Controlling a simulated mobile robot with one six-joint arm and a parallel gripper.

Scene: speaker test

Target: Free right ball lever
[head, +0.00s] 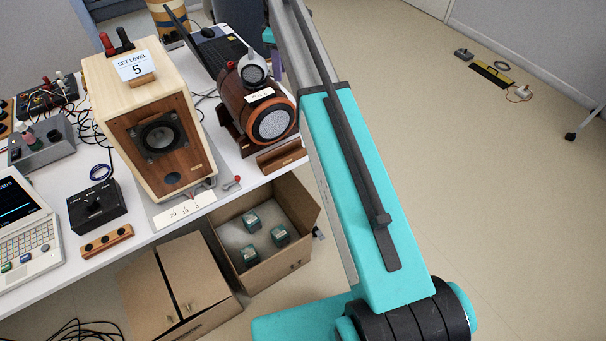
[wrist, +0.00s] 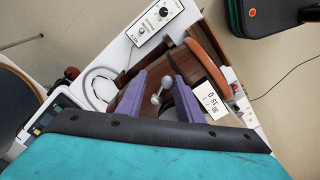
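A grey metal ball lever (wrist: 158,93) shows in the wrist view, on or against a brown wooden stand. My gripper (wrist: 158,80) has two purple fingers, spread apart on either side of it. Gaps show between the lever and both fingers; I cannot tell its depth relative to the fingertips. A white scale card (wrist: 210,102) with numbers lies beside the right finger.
A barrel-shaped wooden speaker (head: 240,105) stands behind the box. A white knobbed unit (wrist: 157,22) and a grey cable (wrist: 92,82) lie near the gripper.

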